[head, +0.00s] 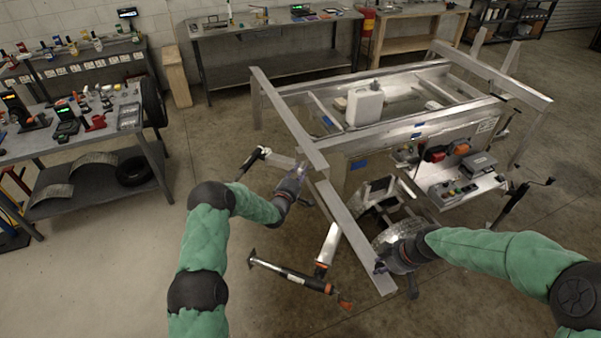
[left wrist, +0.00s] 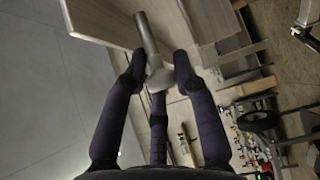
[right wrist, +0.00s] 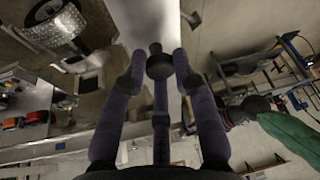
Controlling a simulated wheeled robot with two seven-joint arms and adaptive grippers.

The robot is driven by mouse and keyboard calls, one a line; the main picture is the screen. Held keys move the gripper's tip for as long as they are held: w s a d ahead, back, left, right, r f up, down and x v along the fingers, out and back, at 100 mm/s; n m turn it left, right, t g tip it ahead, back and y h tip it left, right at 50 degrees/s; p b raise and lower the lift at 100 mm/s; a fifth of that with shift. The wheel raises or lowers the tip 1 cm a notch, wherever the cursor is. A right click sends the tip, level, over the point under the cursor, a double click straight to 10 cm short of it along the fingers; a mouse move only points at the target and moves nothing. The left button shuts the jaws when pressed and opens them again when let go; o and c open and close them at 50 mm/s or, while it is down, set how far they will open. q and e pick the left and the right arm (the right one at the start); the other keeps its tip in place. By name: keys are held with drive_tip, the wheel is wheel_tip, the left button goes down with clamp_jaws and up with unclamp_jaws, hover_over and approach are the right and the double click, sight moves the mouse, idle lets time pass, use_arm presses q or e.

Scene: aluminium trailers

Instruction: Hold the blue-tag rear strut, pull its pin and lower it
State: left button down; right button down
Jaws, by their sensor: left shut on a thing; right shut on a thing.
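My left gripper (head: 299,172) is at the side of the long aluminium beam (head: 345,215). In the left wrist view its fingers are shut on a grey metal tube (left wrist: 148,38), which may be the strut; no blue tag shows on it. My right gripper (head: 381,266) is at the near end of that beam. In the right wrist view its fingers are shut around a dark round knob (right wrist: 158,66), which may be the pin's head. The pin's shaft is hidden. A blue tag (head: 360,165) shows on the trailer side.
A silver leg with an orange ring (head: 322,266) and a dark-handled bar (head: 290,274) lie below the beam. A control shelf (head: 462,190) juts from the trailer (head: 400,145). A tool bench (head: 75,145) stands at left. The floor at front left is clear.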

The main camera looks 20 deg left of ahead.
use_arm(q)
drive_tip(key=s+a, duration=0.2)
drive_tip(key=shift+a+f, duration=0.3)
drive_tip(key=c, duration=1)
unclamp_jaws()
drive_tip(key=shift+a, duration=0.15)
drive_tip(key=shift+r, duration=0.1)
drive_tip(key=s, duration=0.4)
drive_tip(key=s+a, duration=0.1)
drive_tip(key=s, duration=0.7)
drive_tip(key=shift+a, duration=0.2)
